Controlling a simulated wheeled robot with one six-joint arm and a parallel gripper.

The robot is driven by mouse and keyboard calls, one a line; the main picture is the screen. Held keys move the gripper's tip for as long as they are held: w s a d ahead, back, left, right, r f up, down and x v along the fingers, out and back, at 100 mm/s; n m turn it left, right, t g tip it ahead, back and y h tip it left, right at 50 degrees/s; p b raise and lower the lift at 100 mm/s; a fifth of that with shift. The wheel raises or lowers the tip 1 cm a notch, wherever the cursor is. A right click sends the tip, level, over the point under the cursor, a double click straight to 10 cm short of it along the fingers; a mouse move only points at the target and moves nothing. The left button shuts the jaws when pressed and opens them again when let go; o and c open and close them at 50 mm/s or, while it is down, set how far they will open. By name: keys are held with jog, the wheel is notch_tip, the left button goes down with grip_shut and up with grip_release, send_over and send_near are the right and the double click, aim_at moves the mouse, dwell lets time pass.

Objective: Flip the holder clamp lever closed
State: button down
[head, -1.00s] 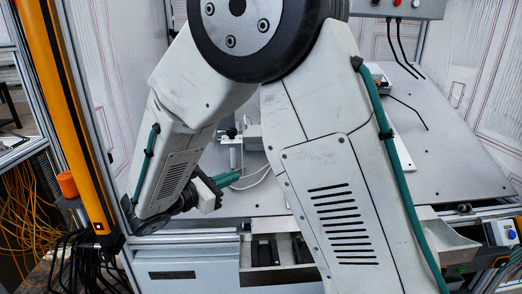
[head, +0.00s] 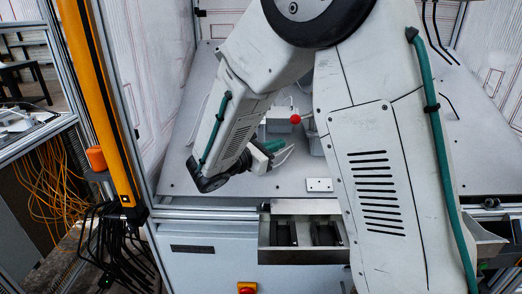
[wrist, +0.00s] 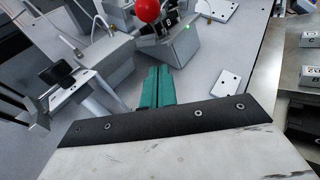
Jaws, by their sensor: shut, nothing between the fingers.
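In the head view the red knob (head: 296,118) sits at the end of a short rod, beside my arm. It looks like the clamp lever's handle, but its pivot is hidden. My gripper (wrist: 159,72) has teal fingers, closed together and empty. They point toward the grey block below the knob and appear apart from the knob. In the head view my gripper (head: 280,146) is low over the table, partly hidden by my wrist.
A white bracket with a black knob (wrist: 57,74) stands at left in the wrist view. A small white plate (wrist: 229,84) lies on the grey table (head: 230,195). A metal tray (head: 305,207) is at the table's front edge. Pale cables lie near my fingers.

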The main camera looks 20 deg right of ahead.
jog(key=d+r, duration=0.1)
jog(key=r, duration=0.1)
jog(key=d+r, duration=0.1)
jog(key=shift+s+d+r, duration=0.1)
jog(key=shift+d+r, duration=0.1)
jog(key=shift+r, duration=0.2)
jog(key=shift+a+r, duration=0.1)
jog(key=shift+a, duration=0.05)
